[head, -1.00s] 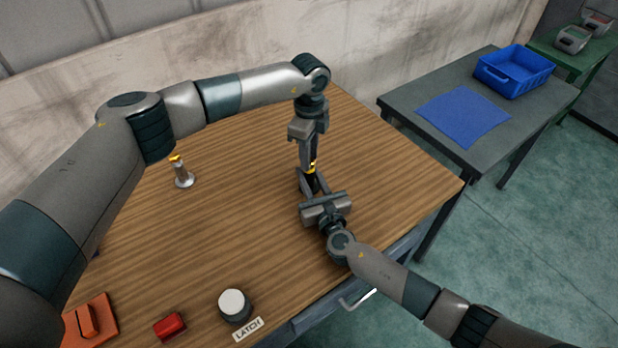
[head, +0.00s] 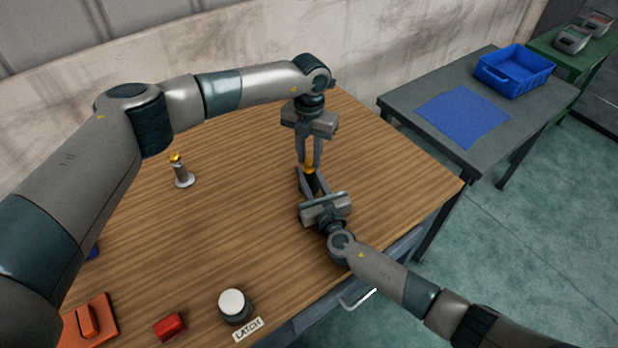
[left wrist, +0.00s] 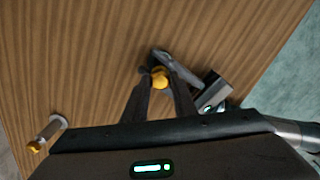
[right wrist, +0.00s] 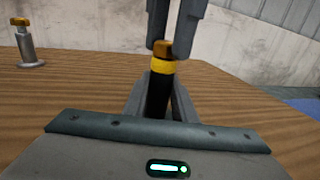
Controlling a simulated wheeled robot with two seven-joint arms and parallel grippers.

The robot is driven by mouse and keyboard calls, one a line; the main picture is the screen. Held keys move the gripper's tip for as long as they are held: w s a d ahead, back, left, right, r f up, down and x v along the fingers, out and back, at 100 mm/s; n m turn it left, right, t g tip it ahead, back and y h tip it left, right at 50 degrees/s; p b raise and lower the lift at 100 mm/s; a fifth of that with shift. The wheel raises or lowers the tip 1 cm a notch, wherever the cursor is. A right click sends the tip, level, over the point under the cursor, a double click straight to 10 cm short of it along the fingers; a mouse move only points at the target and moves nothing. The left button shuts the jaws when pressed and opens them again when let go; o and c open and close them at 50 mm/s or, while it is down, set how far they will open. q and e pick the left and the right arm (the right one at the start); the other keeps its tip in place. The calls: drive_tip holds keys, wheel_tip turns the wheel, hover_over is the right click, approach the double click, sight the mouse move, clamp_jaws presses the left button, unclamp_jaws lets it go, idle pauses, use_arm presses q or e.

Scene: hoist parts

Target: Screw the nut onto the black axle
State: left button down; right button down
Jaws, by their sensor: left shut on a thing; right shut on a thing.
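The black axle (right wrist: 157,95) stands upright with a yellow band near its top. My right gripper (head: 309,180) is shut on it low down, close to the table. The brass-coloured nut (right wrist: 162,48) sits at the top of the axle; it also shows in the left wrist view (left wrist: 158,78). My left gripper (head: 309,163) points down from above and is shut on the nut, its fingers on either side. How far the nut is threaded cannot be seen.
A silver post (head: 183,178) with a yellow top stands on the wooden table left of the grippers. A white-topped button (head: 234,304) by a LATCH label, a red block (head: 170,327) and an orange switch (head: 88,322) lie near the front edge. A grey side table holds a blue bin (head: 514,73).

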use_arm(q)
drive_tip(key=m, duration=0.7)
drive_tip(key=shift+m, duration=0.3)
drive_tip(key=m, duration=2)
drive_tip(key=shift+m, duration=0.4)
drive_tip(key=m, duration=0.3)
drive_tip(key=shift+a+m, duration=0.1)
drive_tip(key=shift+m, duration=0.3)
drive_tip(key=c, duration=1.4)
unclamp_jaws()
drive_tip(key=shift+c, duration=0.2)
